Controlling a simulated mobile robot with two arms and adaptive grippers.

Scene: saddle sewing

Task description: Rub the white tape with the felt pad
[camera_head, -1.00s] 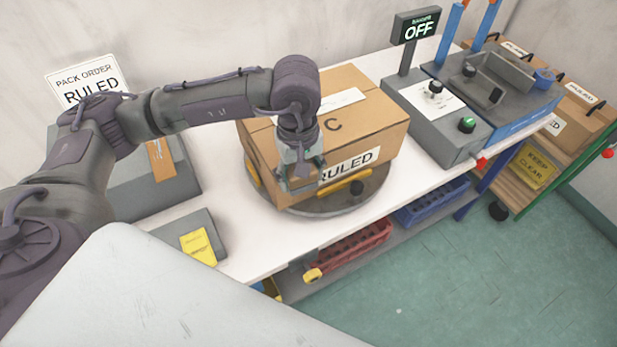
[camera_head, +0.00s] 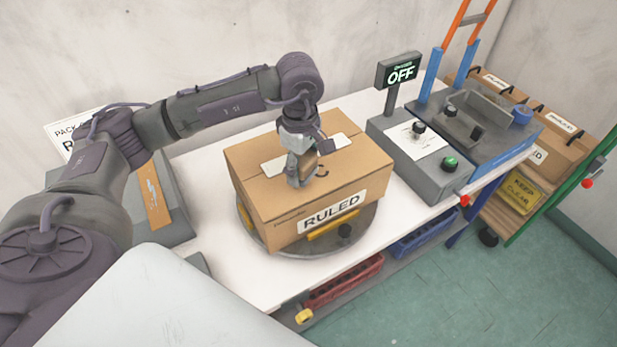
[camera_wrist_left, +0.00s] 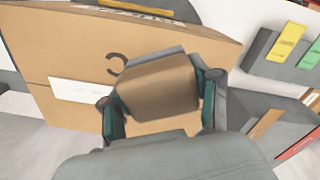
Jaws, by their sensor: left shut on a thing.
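The cardboard box (camera_head: 290,196) sits on a round grey turntable (camera_head: 350,236), its front label reading RULED. The white tape (camera_head: 273,167) runs across the box top. It is partly hidden by my left gripper (camera_head: 302,174) and also shows in the left wrist view (camera_wrist_left: 80,89). My left gripper is over the box top, shut on the brown felt pad (camera_wrist_left: 160,86), which sits between its two fingers. I cannot tell whether the pad touches the tape or box. My right gripper is not in view.
A grey control box (camera_head: 400,165) with a green button (camera_head: 450,163) and an OFF sign (camera_head: 400,74) stands right of the box. A grey unit with an orange strip (camera_head: 153,197) is at the left. Red (camera_head: 345,281) and blue (camera_head: 425,240) bins sit below the white bench.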

